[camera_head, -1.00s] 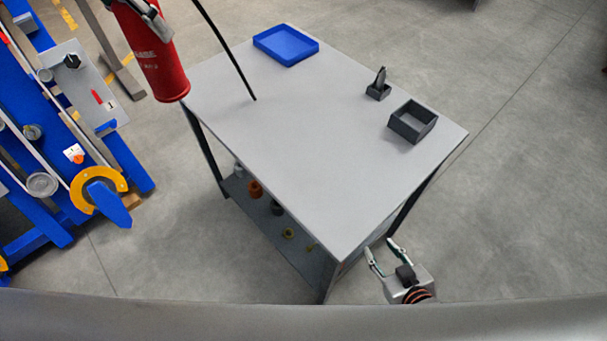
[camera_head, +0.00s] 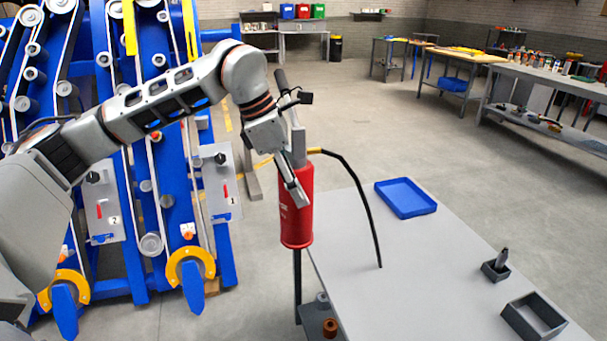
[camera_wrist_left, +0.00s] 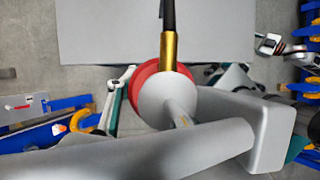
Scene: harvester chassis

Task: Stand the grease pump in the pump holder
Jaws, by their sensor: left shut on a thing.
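The grease pump (camera_head: 296,215) is a red cylinder with a grey top and a black hose. It hangs upright beside and over the table's left edge. My left gripper (camera_head: 298,190) is shut on it; the wrist view shows the red rim (camera_wrist_left: 143,83) beside a finger. A dark grey open square box (camera_head: 533,317), which looks like the pump holder, stands empty on the table. The pump is well left of it, apart from it. A grey part at the wrist view's right edge looks like my right gripper (camera_wrist_left: 268,44); its fingers are unclear.
The grey table (camera_head: 430,262) has a clear middle. A blue tray (camera_head: 405,198) lies at its back, and a small dark block with a pointed piece (camera_head: 496,265) stands near the box. The hose hangs over the tabletop. The blue harvester chassis (camera_head: 222,260) stands at left.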

